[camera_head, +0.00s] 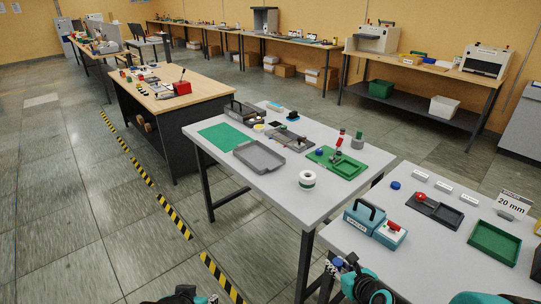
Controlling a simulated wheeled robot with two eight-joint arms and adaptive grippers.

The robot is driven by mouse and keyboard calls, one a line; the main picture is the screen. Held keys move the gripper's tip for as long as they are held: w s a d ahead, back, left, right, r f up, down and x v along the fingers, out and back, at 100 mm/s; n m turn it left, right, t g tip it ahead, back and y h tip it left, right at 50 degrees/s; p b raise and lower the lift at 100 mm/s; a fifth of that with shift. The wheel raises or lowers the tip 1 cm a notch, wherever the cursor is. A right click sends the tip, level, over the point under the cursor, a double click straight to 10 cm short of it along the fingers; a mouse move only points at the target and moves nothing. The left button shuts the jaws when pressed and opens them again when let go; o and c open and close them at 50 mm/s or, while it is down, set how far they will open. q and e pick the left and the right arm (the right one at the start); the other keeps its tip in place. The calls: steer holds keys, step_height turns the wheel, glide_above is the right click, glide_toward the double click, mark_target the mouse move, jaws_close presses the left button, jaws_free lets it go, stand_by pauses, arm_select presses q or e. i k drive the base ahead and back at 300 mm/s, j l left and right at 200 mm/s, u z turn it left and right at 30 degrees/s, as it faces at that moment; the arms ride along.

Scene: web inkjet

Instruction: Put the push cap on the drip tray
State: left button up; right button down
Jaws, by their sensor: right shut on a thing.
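My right gripper (340,268) is low in the head view, in front of the near tables. A shallow grey tray (247,150) lies on the middle table, and a green tray (477,250) lies on the right table; I cannot tell which is the drip tray. The gripper and blue piece are apart from both trays. My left gripper (185,297) is cut off at the bottom edge, and its jaws are unclear.
The middle table (245,186) also holds a white roll (307,180), a green fixture tray (350,170) and a green mat (220,136). The right table (420,258) carries a blue case (362,220) near its left edge and a dark tray (447,214).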

mark_target(259, 158)
steer(key=i+j+z, duration=0.15)
steer(key=j, duration=0.15)
steer(key=i+j+z, duration=0.15)
steer(key=j, duration=0.15)
steer(key=i+j+z, duration=0.15)
steer(key=j, duration=0.15)
steer(key=i+j+z, duration=0.15)
steer(key=j, duration=0.2)
steer(key=j+z, duration=0.15)
steer(key=j, duration=0.2)
steer(key=i, duration=0.05)
